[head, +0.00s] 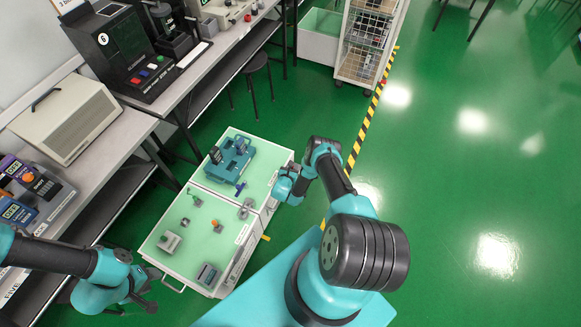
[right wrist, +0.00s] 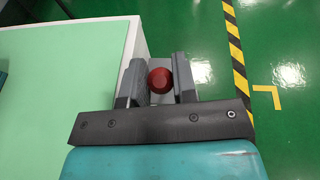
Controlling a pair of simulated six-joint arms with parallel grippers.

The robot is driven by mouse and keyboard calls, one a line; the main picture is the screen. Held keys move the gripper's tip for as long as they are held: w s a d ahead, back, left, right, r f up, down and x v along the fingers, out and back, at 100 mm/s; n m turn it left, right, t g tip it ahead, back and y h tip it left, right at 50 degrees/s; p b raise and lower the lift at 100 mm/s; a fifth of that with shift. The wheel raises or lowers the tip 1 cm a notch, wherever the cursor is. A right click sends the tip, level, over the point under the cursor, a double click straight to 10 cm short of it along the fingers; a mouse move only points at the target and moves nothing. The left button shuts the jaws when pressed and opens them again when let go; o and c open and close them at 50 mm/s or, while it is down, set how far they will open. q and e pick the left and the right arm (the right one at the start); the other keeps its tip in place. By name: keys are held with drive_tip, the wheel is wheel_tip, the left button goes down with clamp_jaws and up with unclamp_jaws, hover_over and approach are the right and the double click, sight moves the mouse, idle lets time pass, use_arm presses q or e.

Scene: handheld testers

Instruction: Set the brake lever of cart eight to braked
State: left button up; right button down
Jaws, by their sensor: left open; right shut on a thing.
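A low white cart-like unit with pale green tops (head: 198,246) stands on the green floor in the head view. A seam crosses it, and labels on its right side are too small to read. My right gripper (right wrist: 158,82) is at the unit's right side and shut on a red round knob (right wrist: 160,80), which sits between its two fingers just outside the white edge. The lever below the knob is hidden, so its setting cannot be told. My left gripper (head: 147,303) is open and empty, low at the left, near the unit's front left corner.
Small devices and a blue tray (head: 233,160) lie on the green tops. A bench with a black machine (head: 125,50) and a beige box (head: 68,120) runs along the left. A wire-sided shelf cart (head: 368,40) stands behind. Open floor lies right of the striped tape (head: 365,125).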

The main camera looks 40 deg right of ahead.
drive_tip(key=shift+w+a, duration=0.1)
drive_tip(key=shift+a, duration=0.05)
drive_tip(key=c, duration=0.9)
unclamp_jaws()
drive_tip(key=v, duration=1.7)
drive_tip(key=shift+r, duration=0.2)
